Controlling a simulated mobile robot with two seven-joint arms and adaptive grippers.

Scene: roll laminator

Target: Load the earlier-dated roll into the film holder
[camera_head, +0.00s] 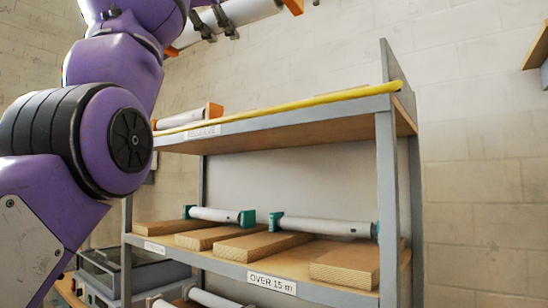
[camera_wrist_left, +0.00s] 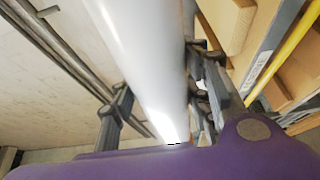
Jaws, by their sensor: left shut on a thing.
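My left gripper (camera_head: 217,32) is raised at the top of the head view, above the shelf unit. It is shut on a pale grey roll with orange ends (camera_head: 250,10). The roll (camera_wrist_left: 140,50) also runs between the two fingers in the left wrist view. A similar roll with an orange end (camera_head: 188,117) lies on the top shelf, partly behind my arm. No date is readable on either roll. I cannot make out a film holder for certain. My right gripper is not in view.
The shelf unit (camera_head: 386,200) has a yellow strip (camera_head: 300,103) along its top edge. A grey machine (camera_head: 150,277) stands lower left, partly hidden.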

